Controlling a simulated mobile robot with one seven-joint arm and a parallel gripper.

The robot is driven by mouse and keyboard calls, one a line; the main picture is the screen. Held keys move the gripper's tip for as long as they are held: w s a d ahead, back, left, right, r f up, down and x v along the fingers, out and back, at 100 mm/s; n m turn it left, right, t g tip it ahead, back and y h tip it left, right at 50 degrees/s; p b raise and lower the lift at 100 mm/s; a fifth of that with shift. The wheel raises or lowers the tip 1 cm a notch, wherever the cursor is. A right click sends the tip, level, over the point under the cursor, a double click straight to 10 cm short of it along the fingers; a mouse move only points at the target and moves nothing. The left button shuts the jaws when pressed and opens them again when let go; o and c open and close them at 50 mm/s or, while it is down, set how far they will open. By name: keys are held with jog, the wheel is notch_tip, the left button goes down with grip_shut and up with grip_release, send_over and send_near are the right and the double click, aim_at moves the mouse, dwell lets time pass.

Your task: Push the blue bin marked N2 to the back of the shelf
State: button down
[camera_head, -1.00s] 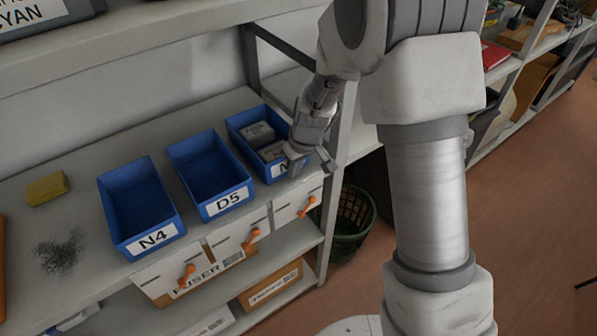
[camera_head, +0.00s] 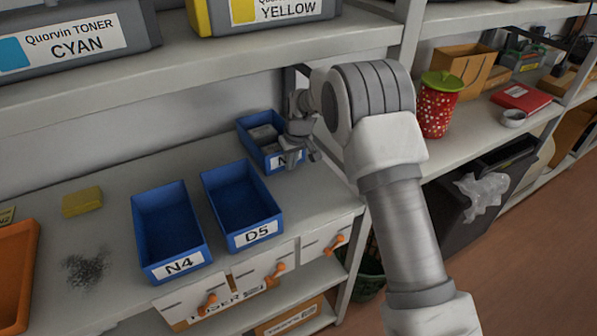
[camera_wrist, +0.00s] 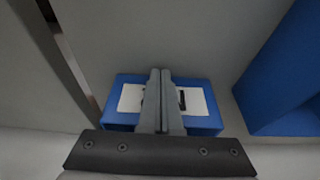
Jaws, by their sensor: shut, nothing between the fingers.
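A blue bin (camera_head: 252,150) with grey-white boxes in it stands toward the back right of the shelf board. Its white label shows an N; the rest is hidden behind my gripper (camera_head: 302,160). My gripper is shut and empty at the front of this bin. In the wrist view the two fingers (camera_wrist: 160,76) lie together across the middle of the label of the blue bin (camera_wrist: 205,121). I cannot tell whether they touch it. This bin sits farther back than the blue bin D5 (camera_head: 240,200).
Blue bin N4 (camera_head: 165,222) stands left of D5; both look empty. A shelf upright (camera_head: 400,60) is close to my arm. Toner boxes (camera_head: 70,45) sit on the shelf above. A yellow block (camera_head: 82,201) and an orange bin (camera_head: 15,270) are at the left.

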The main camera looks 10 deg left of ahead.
jog(key=shift+w+a, duration=0.65)
jog(key=shift+w, duration=0.3)
